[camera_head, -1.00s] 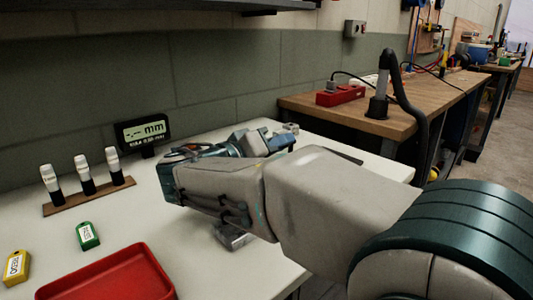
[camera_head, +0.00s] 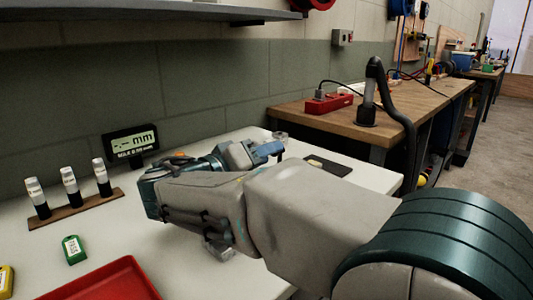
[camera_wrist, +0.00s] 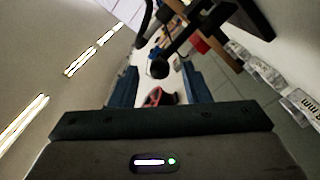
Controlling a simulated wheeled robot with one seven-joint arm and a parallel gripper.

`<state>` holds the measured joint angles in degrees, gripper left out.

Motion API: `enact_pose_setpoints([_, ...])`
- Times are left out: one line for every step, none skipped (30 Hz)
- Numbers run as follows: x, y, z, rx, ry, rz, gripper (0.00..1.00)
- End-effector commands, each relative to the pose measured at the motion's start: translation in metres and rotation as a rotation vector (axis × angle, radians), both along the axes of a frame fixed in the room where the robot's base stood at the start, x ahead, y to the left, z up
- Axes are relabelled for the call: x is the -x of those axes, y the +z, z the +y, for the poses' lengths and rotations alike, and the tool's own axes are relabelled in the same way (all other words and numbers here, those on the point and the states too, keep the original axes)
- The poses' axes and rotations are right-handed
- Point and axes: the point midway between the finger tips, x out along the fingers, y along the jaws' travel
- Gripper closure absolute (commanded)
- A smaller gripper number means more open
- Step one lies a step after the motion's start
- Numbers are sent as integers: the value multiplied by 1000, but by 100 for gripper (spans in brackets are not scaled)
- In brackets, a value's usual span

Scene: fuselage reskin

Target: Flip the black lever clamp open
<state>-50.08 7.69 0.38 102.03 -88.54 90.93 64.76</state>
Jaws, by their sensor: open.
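In the wrist view, a black bar with a round knob (camera_wrist: 160,69) reaches down and left from a larger black body at the top right. It looks like the lever of the black clamp. The knob shows between and beyond the two blue fingers of my gripper (camera_wrist: 158,88), which stand apart with nothing clearly held. Whether a finger touches the lever cannot be told. In the head view, my gripper (camera_head: 252,152) is over the far right part of the white table. I cannot make out the clamp there; my arm covers much of that area.
A red tray (camera_head: 105,283), a green tag (camera_head: 74,250) and a rack (camera_head: 78,209) of white-capped vials are at left. A small display (camera_head: 131,142) stands by the wall. A dark pad (camera_head: 328,165) lies right of my gripper. A wooden bench (camera_head: 390,113) stands behind.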

Motion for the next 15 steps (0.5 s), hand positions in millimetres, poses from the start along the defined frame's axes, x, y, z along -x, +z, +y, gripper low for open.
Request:
enact_pose_setpoints([6, 2, 6, 0, 5, 1, 57])
enact_pose_setpoints([10, 3, 10, 1, 6, 1, 57])
enact_pose_setpoints([17, 3, 16, 1, 7, 1, 57])
enact_pose_setpoints([21, 3, 20, 1, 6, 2, 57])
enact_pose_setpoints([27, 3, 25, 2, 6, 2, 57])
enact_pose_setpoints([34, 4, 31, 2, 6, 2, 57])
enact_pose_setpoints([40, 4, 36, 2, 7, 2, 57])
enact_pose_setpoints([45, 4, 41, 2, 6, 2, 57])
enact_pose_setpoints([52, 4, 47, 2, 6, 2, 57])
enact_pose_setpoints([57, 4, 51, 1, 6, 3, 57])
enact_pose_setpoints([62, 4, 55, 2, 5, 3, 57])
enact_pose_setpoints([68, 4, 60, 1, 6, 3, 57])
enact_pose_setpoints([72, 4, 64, 2, 4, 2, 57])
enact_pose_setpoints([76, 4, 67, 2, 4, 2, 57])
enact_pose_setpoints([81, 3, 71, 1, 4, 3, 57])
